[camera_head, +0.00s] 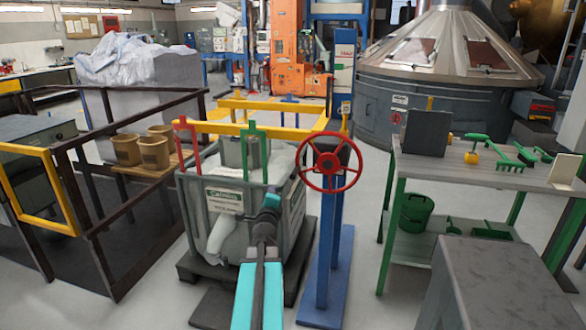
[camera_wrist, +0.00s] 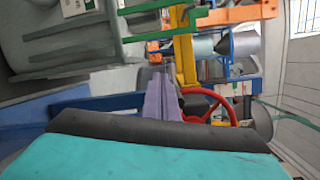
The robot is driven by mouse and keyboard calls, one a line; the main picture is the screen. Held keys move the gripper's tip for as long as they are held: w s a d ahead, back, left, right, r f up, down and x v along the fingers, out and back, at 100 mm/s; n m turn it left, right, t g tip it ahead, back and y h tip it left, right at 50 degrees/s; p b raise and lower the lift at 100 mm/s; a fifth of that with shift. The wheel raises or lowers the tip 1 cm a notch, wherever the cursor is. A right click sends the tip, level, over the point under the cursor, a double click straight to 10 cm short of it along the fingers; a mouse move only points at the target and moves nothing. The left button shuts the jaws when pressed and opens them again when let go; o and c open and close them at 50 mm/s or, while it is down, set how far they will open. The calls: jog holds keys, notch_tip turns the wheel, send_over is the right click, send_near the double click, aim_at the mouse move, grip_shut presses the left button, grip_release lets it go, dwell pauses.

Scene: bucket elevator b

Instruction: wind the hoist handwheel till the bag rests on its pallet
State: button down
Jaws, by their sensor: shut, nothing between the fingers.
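The red handwheel (camera_head: 331,161) stands upright on a blue post (camera_head: 324,255), right of the bag. Part of its rim shows in the wrist view (camera_wrist: 222,97), partly hidden behind my wrist. The bag (camera_head: 222,180) is grey, with a white label and a pale spout at its lower front. It sits under the yellow frame (camera_head: 215,128), over a dark pallet (camera_head: 188,270). I cannot tell whether it touches the pallet. My gripper (camera_head: 270,203) is in front of the bag, left of and below the wheel. Its purple fingers (camera_wrist: 162,97) are shut and empty, apart from the wheel.
A workbench (camera_head: 480,172) with green tools stands at the right, with a grey block (camera_head: 500,285) in front of it. A dark railing (camera_head: 110,190) and a shelf with brown pots (camera_head: 150,150) are at the left. Some floor right of the post is clear.

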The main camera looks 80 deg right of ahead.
jog(key=s+d+r+n+g+y+p, duration=0.1)
jog(key=s+r+n+g+p, duration=0.2)
jog(key=r+n, duration=0.9)
jog(key=s+n+g, duration=0.1)
jog(key=s+n, duration=0.1)
jog(key=n, duration=0.5)
jog(key=shift+d+r+g+y, duration=0.15)
jog(key=shift+r+g+y, duration=0.1)
jog(key=shift+g+y, duration=0.15)
jog(key=shift+d+p, duration=0.1)
jog(key=shift+p, duration=0.2)
jog(key=shift+p+x, duration=0.95)
jog(key=shift+x, duration=3.7)
jog(key=shift+d+f, duration=0.25)
jog(key=shift+f, duration=1.9)
